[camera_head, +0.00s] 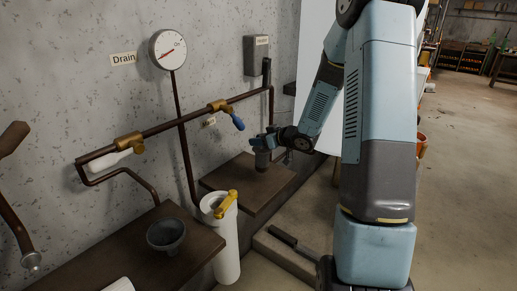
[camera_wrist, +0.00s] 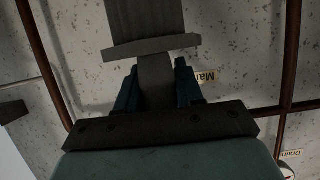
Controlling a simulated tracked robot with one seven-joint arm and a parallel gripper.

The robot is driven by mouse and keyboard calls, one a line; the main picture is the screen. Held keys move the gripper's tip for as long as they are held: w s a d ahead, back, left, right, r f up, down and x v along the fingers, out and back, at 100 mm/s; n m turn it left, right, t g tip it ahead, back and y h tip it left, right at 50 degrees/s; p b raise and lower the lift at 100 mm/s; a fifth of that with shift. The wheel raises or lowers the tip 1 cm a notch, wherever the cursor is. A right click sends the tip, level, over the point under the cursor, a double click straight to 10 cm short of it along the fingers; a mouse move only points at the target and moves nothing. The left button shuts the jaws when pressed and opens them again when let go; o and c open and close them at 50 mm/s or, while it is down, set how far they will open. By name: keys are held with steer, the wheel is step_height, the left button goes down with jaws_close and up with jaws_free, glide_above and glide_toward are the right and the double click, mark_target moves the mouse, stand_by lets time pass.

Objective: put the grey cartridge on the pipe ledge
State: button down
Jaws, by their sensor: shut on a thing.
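The grey cartridge (camera_head: 262,158) hangs upright from my gripper (camera_head: 264,142) in the head view, over the back part of a dark brown ledge (camera_head: 240,192) by the wall pipes. I cannot tell whether its bottom touches the ledge. In the wrist view the cartridge (camera_wrist: 146,20) shows a wide body, a flange and a narrower neck. The dark blue fingers of my gripper (camera_wrist: 158,88) are shut on the neck, one on each side. The fingertips are small and partly hidden in the head view.
Brown pipes (camera_head: 178,123) with brass valves run along the wall behind; a blue handle (camera_head: 238,122) is close to my gripper. A white filter housing (camera_head: 227,245) with a yellow handle stands left of the ledge. A second brown shelf (camera_head: 195,262) holds a dark bowl (camera_head: 166,236).

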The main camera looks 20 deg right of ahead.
mark_target(259, 148)
steer(key=shift+w+f, duration=0.2)
steer(key=shift+f, duration=0.1)
steer(key=shift+w+d+f, duration=0.1)
steer(key=shift+f, duration=1.45)
steer(key=c, duration=0.7)
jaws_free()
steer(key=shift+f, duration=0.1)
